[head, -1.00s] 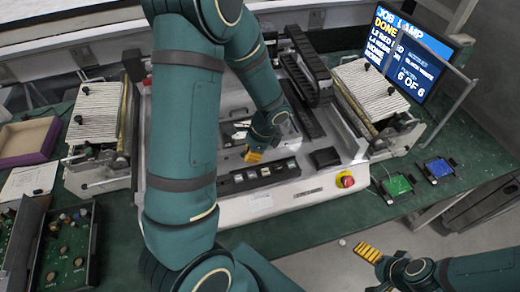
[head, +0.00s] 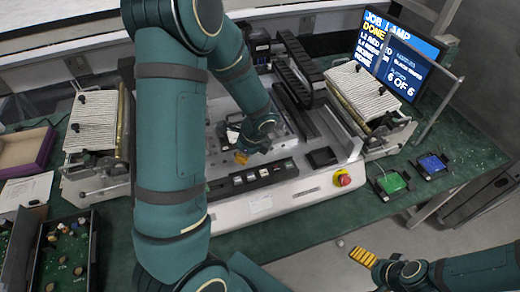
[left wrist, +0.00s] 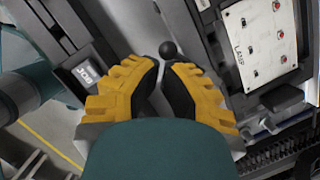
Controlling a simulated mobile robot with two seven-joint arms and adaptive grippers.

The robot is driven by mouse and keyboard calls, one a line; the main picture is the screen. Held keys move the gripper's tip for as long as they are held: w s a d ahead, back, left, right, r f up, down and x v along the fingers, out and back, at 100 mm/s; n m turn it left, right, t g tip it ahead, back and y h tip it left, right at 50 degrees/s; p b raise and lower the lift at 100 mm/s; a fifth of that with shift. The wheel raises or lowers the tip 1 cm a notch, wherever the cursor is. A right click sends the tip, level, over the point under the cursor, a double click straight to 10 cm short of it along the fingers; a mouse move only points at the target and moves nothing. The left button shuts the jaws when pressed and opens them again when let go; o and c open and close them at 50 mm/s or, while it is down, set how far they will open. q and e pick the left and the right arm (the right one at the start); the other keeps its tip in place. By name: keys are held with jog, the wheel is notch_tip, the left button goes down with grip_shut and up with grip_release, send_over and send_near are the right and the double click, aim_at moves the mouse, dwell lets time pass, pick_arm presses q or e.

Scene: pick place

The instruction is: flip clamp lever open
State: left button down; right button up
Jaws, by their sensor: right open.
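A clamp lever with a round black ball knob (left wrist: 168,50) shows in the left wrist view, just beyond my left fingertips. My left gripper (left wrist: 163,66) has yellow ribbed fingers with dark pads. Its tips almost meet beside the knob, and I cannot tell whether they touch it. In the head view my left gripper (head: 241,157) is low over the white fixture bench (head: 262,204), partly hidden by its own wrist. My right gripper (head: 363,256) is open and empty at the lower right, over the floor, away from the bench.
A labelled lamp panel (left wrist: 262,40) lies beside the knob. A red emergency button (head: 343,179) is on the bench's front right corner. A monitor (head: 405,55) reads 6 of 6.

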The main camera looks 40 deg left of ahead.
pick_arm(q)
jog(key=shift+s+a+m, duration=0.15)
jog(key=shift+a+m, duration=0.15)
jog(key=shift+m, duration=0.5)
jog(key=shift+a+m+t, duration=0.2)
jog(key=shift+m+t, duration=0.2)
jog(key=shift+a, duration=0.35)
